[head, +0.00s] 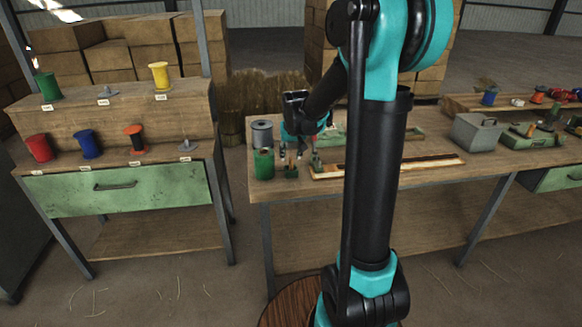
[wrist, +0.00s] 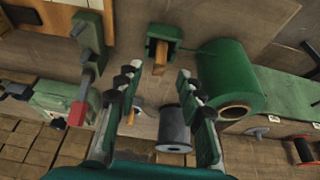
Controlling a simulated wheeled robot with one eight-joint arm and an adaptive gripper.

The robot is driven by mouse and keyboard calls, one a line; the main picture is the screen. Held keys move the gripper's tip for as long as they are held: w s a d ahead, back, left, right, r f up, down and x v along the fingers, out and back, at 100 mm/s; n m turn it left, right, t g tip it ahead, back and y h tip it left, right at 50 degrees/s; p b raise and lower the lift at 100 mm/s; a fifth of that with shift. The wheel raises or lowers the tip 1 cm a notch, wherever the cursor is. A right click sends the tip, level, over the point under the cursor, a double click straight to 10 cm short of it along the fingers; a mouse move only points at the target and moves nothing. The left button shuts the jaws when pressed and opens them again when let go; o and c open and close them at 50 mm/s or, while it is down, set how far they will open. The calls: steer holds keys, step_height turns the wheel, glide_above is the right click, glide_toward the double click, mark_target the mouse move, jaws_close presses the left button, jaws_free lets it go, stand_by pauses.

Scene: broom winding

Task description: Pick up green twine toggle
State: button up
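The green twine toggle, a small wooden peg (wrist: 160,58), sits in a dark green holder (wrist: 167,37) in the wrist view. A thin green strand runs from near the holder to the large green spool (wrist: 225,72). In the head view the holder (head: 291,174) stands at the bench's front left, beside the green spool (head: 264,165). My gripper (wrist: 159,80) is open, with one finger to each side of the toggle's line. In the head view my gripper (head: 300,154) is low over the holder. No contact with the toggle shows.
A grey spool (head: 262,133) stands behind the green one. A green upright post (wrist: 91,42) is close beside one finger. A long wooden strip (head: 430,162) lies on the bench (head: 300,190). A grey box (head: 476,133) stands farther right. Coloured spools sit on the left rack.

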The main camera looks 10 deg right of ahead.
mark_target(291, 159)
steer(key=shift+x, duration=2)
steer(key=shift+s+d, duration=0.1)
steer(key=shift+s, duration=0.05)
jaws_close()
